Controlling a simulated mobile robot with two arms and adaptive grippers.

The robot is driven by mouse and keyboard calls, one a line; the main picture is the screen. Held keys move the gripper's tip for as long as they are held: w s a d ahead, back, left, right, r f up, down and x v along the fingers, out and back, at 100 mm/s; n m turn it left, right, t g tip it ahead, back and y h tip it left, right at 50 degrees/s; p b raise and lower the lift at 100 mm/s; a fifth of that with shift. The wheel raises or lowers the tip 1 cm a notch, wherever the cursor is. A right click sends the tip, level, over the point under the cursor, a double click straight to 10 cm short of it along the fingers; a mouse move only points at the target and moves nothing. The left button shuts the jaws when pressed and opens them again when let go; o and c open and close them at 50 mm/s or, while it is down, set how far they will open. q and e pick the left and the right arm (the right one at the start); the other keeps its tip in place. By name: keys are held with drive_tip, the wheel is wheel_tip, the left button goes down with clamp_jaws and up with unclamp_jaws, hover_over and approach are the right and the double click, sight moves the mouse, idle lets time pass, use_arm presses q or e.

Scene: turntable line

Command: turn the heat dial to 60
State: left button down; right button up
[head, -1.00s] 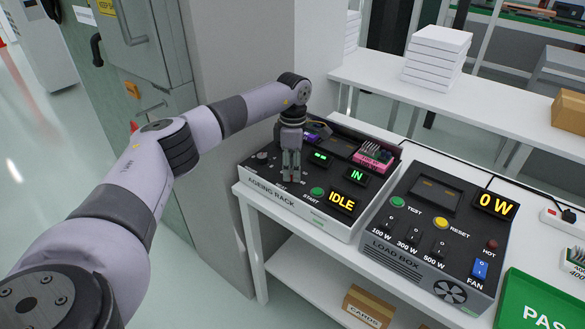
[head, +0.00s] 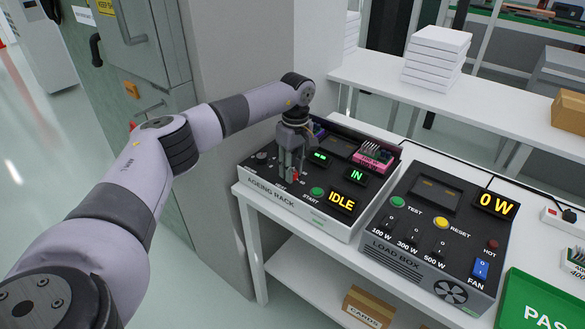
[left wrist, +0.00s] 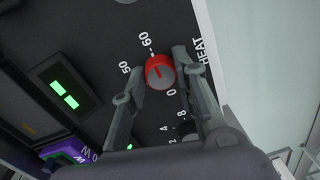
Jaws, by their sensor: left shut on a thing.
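The heat dial (left wrist: 160,72), a red knob with a grey top, is on the dark panel of the ageing rack (head: 285,205). In the left wrist view it lies between the fingertips of my left gripper (head: 290,177), which is shut on it. The "60" and "50" marks are on one side of the dial, with a "0" and the word "HEAT" on the other. A thin red mark shows on its grey top, seemingly toward the 60 side; the exact setting is hard to read. In the head view the gripper mostly hides the dial.
The rack's display reads "IDLE" (head: 341,202), beside a green START button (head: 317,191). A pink card (head: 373,160) sits at the rack's back right. The load box (head: 425,245) stands close to the right, showing "0 W". A grey pillar (head: 240,90) stands behind my arm.

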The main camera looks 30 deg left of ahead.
sight(295, 170)
use_arm(q)
drive_tip(key=shift+r, duration=0.1)
idle(0.3)
drive_tip(key=c, duration=1.3)
unclamp_jaws()
drive_tip(key=r, duration=1.2)
drive_tip(key=shift+w+d, duration=0.1)
drive_tip(key=shift+w, duration=0.25)
drive_tip(key=shift+f, duration=0.1)
